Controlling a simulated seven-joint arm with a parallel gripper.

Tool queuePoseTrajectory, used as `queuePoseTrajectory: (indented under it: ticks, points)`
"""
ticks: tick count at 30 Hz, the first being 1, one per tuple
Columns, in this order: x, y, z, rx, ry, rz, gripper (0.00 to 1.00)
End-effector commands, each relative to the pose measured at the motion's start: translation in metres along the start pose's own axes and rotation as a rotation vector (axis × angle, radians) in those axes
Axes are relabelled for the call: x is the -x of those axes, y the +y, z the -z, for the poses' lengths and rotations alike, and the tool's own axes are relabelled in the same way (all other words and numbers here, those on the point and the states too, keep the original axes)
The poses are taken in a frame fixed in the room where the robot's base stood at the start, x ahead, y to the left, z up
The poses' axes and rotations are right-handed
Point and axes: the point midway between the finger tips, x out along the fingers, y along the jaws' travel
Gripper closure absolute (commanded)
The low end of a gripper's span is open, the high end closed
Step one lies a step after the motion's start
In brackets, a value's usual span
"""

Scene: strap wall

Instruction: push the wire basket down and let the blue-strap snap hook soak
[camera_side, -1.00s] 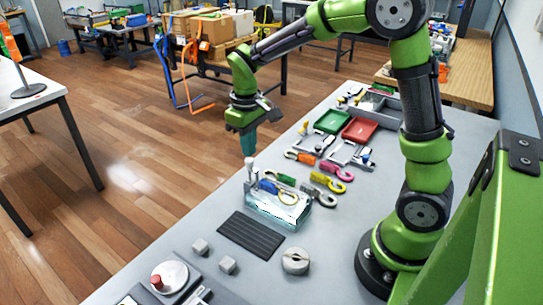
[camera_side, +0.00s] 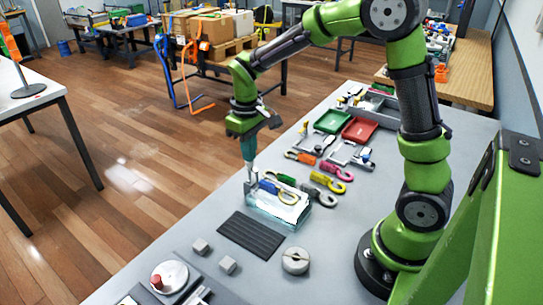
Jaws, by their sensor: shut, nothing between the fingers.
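A clear tank (camera_side: 272,217) stands on the grey bench. The blue-strap snap hook (camera_side: 268,187), with a yellow hook end, shows at the tank's top. The wire basket is too small and pale to make out clearly; a pale upright part, probably its handle (camera_side: 251,178), stands at the tank's back left corner. My gripper (camera_side: 249,164) is shut and empty, pointing down directly over that part. The tips appear to meet its top, but I cannot be sure they touch. The handle's white top is hidden by the fingers.
Snap hooks with orange (camera_side: 300,156), green (camera_side: 283,179) and pink straps (camera_side: 336,171) lie behind and right of the tank. A ribbed black mat (camera_side: 251,235) lies in front, with grey blocks (camera_side: 228,265) and a round grey piece (camera_side: 295,260). Red (camera_side: 360,129) and green trays are farther back.

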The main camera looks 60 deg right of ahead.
Motion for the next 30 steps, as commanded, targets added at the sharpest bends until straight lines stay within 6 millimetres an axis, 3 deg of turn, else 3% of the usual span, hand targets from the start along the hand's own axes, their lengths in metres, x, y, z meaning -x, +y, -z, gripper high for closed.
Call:
queuePoseTrajectory:
  ticks: [30]
  points:
    - [-0.037, 0.000, -0.001, -0.001, -0.001, 0.000, 1.00]
